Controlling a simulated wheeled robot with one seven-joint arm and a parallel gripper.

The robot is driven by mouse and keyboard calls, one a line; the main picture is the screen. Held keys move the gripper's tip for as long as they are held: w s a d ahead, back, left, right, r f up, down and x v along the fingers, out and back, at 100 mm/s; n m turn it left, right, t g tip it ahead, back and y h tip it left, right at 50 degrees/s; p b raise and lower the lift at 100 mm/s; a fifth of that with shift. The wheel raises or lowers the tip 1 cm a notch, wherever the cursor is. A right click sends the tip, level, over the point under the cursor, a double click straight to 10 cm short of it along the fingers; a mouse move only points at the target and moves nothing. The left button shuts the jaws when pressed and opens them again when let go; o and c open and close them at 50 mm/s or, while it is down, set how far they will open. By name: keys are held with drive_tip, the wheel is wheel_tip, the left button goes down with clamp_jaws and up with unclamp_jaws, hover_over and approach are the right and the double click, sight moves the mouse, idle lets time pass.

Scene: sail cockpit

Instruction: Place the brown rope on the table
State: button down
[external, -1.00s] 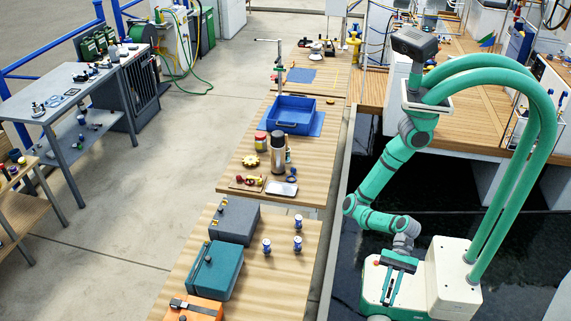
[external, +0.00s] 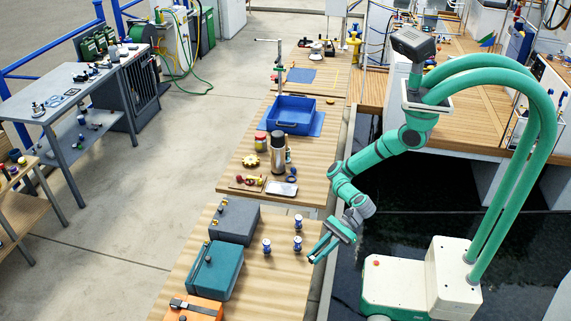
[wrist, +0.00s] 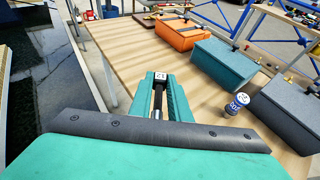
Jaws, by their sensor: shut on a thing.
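My gripper (external: 313,257) is low at the right edge of the near wooden table (external: 262,284), fingers pointing down-left. In the wrist view my gripper (wrist: 160,86) is shut on a small dark item with a pale marked top (wrist: 160,76), held between the green fingers. I cannot tell whether it is the brown rope; no brown rope shows clearly elsewhere. The bare tabletop (wrist: 128,60) lies beyond the fingers. I cannot tell whether the fingertips touch the table.
Small blue-and-white items (external: 298,242) stand on the near table; one (wrist: 237,103) shows right of my gripper. Grey (external: 234,221), teal (external: 215,268) and orange (external: 195,308) boxes line its left side.

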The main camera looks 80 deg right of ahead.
drive_tip(key=w+d+m+t+h, duration=0.3)
drive_tip(key=w+d, duration=0.8)
drive_tip(key=d, duration=0.1)
drive_tip(key=w+d+m+h, duration=0.2)
drive_tip(key=w+d, duration=0.1)
drive_tip(key=d, duration=0.8)
drive_tip(key=w+d+m+t+h, duration=0.1)
drive_tip(key=w+d+m+h, duration=0.1)
drive_tip(key=d, duration=1)
drive_tip(key=w+d+m+t+h, duration=0.1)
drive_tip(key=w+d+m+h, duration=0.2)
drive_tip(key=d, duration=0.9)
drive_tip(key=w, duration=0.3)
drive_tip(key=shift+f+h, duration=0.2)
drive_tip(key=shift+h, duration=0.1)
drive_tip(key=shift+a, duration=0.15)
